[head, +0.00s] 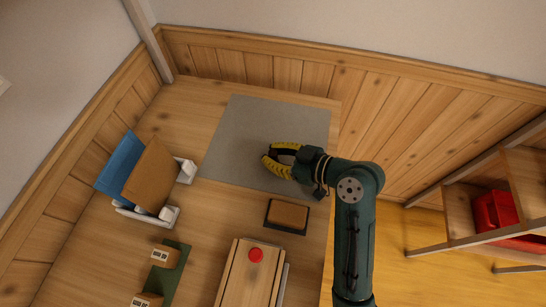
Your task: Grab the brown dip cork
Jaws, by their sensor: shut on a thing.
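My gripper (268,162), with yellow fingers, is over the grey mat (235,135) near its right side. Its fingers curve around a small dark thing and are shut on it. The fingers hide most of that thing, so I cannot tell for sure that it is the brown dip cork. I cannot tell whether it touches the mat. No other cork can be made out in the head view.
A brown block (288,213) sits on a dark base below the mat. A wooden box (243,280) with a red button (256,255) is nearer. A white rack (185,171) holds blue and brown panels at left. Small cartons (165,256) lie on a green strip. The mat's left is clear.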

